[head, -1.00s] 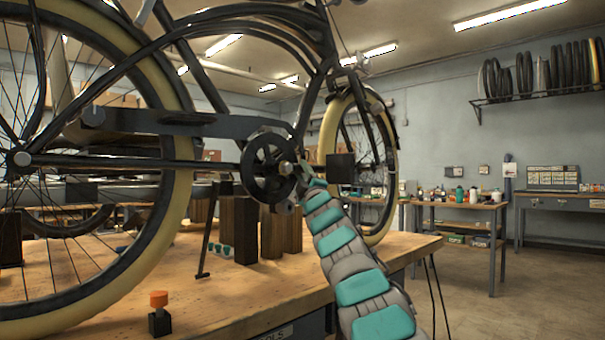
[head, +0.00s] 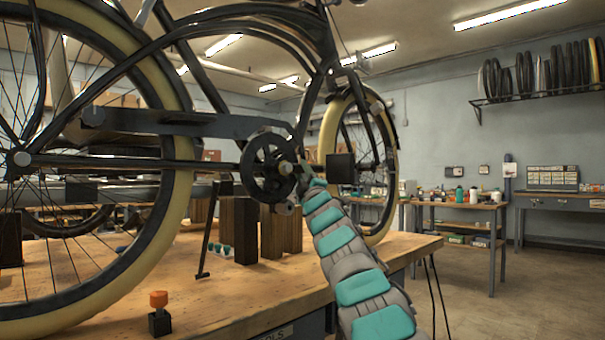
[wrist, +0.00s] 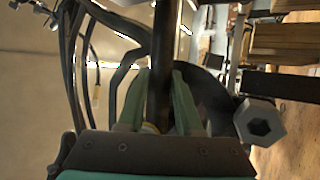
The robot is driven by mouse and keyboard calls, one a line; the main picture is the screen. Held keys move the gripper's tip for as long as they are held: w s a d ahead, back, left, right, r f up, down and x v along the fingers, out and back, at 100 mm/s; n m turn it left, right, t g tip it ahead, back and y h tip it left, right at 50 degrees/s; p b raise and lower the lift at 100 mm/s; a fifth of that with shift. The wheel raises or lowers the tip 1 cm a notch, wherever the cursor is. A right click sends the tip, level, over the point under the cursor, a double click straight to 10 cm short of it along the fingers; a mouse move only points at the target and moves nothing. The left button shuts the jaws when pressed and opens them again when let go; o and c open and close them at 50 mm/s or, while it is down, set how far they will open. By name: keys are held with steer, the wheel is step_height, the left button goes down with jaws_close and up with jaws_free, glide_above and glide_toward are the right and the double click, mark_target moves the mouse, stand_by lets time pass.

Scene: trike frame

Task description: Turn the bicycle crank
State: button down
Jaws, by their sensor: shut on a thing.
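In the wrist view, the two green fingers of my gripper (wrist: 157,85) are shut on a dark bar (wrist: 160,60), which looks like the crank arm. The exact contact is hidden in the head view.
The rear wheel (head: 182,200) fills the left, and the front wheel (head: 392,180) stands behind my arm. Wooden blocks (head: 240,230) and an orange-topped item (head: 158,300) stand on the wooden bench (head: 235,290). Open floor lies to the right.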

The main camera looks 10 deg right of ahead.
steer(key=shift+a, duration=0.1)
steer(key=s+a+f+m+g+h+p, duration=0.1)
steer(key=s+a+f+m+g+p, duration=0.1)
steer(key=m+g, duration=0.3)
steer(key=s+a+f+m+g+h+p, duration=0.2)
steer(key=a+f+m+g+p, duration=0.1)
steer(key=m, duration=0.8)
steer(key=shift+s+a+f+g+p, duration=0.15)
steer(key=shift+a+f+g+p, duration=0.3)
steer(key=shift+g+p, duration=0.65)
stand_by(0.4)
steer(key=shift+a, duration=0.1)
steer(key=c, duration=0.6)
jaws_free()
